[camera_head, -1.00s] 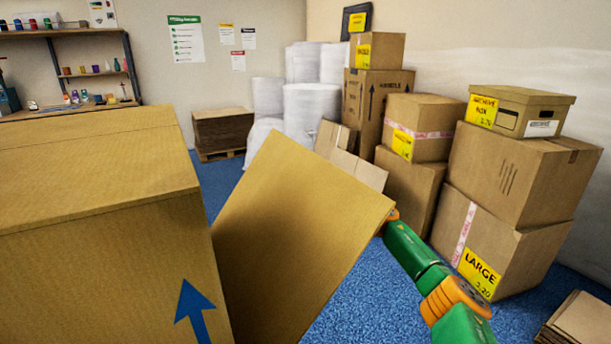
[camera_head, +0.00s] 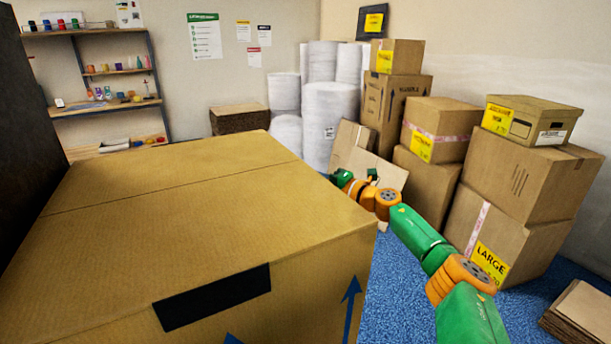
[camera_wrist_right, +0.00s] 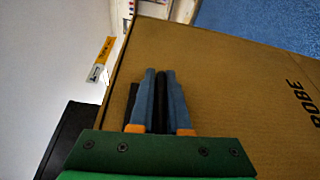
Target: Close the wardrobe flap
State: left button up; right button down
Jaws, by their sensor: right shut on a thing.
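The large brown wardrobe carton (camera_head: 190,190) fills the lower left of the head view, its top flat with a seam across it. A dark slot (camera_head: 212,297) and blue arrows mark its near face. My right gripper (camera_head: 343,178) is at the carton's far right edge, its fingertips hidden there. In the wrist view its blue fingers (camera_wrist_right: 160,88) are close together against a cardboard panel (camera_wrist_right: 235,85) with dark lettering. They are shut, apparently on the wardrobe flap, but the grip itself is unclear. The flap cannot be made out in the head view. My left gripper is not in view.
Stacked cartons (camera_head: 520,185) stand on the right, with white rolls (camera_head: 330,120) and leaning cardboard (camera_head: 365,155) behind. Flat sheets (camera_head: 580,318) lie at lower right. A dark panel (camera_head: 28,130) stands at far left. Blue floor (camera_head: 400,290) is clear right of the carton.

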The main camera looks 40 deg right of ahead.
jog(key=shift+a+f, duration=0.2)
jog(key=shift+f, duration=0.1)
jog(key=c, duration=1.2)
grip_release()
jog(key=shift+o, duration=1.4)
jog(key=shift+w+a, duration=0.1)
jog(key=shift+w, duration=0.05)
jog(key=shift+w+r, duration=0.1)
jog(key=shift+w, duration=0.05)
